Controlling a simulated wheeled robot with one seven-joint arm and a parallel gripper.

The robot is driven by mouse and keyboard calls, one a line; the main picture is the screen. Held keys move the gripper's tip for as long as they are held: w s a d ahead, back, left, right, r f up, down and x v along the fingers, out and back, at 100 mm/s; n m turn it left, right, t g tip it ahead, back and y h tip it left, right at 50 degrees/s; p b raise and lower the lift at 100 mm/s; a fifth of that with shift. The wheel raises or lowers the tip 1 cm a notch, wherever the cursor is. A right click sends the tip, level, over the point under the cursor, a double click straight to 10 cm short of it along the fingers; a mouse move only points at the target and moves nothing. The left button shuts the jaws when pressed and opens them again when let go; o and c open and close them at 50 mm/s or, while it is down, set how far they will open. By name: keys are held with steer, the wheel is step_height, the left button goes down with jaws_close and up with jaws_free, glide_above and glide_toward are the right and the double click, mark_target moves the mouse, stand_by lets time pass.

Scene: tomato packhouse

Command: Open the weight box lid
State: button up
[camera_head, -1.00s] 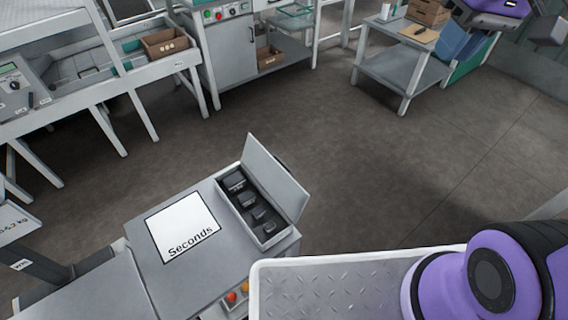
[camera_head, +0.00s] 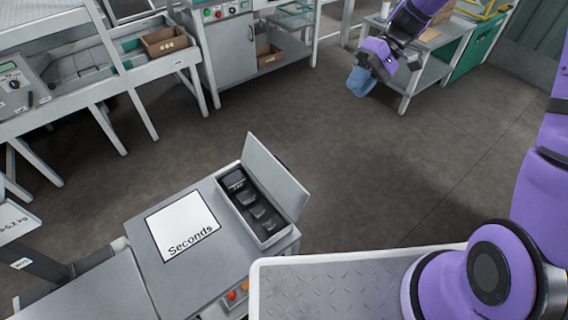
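The weight box (camera_head: 255,207) is set into the right side of the grey bench top. Its lid (camera_head: 275,177) stands raised along the box's right edge, tilted back. Several dark weights (camera_head: 247,198) sit in a row inside, in plain view. My gripper (camera_head: 362,82), with a blue end part, is high and far to the upper right of the box, apart from the lid. It is too small to tell whether its fingers are open or shut.
A white "Seconds" sheet (camera_head: 183,224) lies on the bench top left of the box. Red and orange buttons (camera_head: 238,291) are on the bench front. A grey side table (camera_head: 390,68) stands behind my gripper. Open floor (camera_head: 350,170) lies between.

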steer(key=w+a+f+g+y, duration=0.1)
steer(key=w+a+f+y, duration=0.15)
steer(key=f, duration=0.55)
steer(key=w+a+f+g+y, duration=0.1)
steer(key=w+f+y, duration=0.15)
steer(key=f, duration=0.55)
steer(key=m+t+y, duration=0.3)
steer(key=t+y, duration=0.1)
steer(key=y, duration=0.2)
glide_toward(284, 163)
steer(key=x, duration=1)
steer(key=shift+w+f, duration=0.1)
steer(key=shift+f, duration=0.15)
steer(key=shift+c, duration=0.4)
jaws_close()
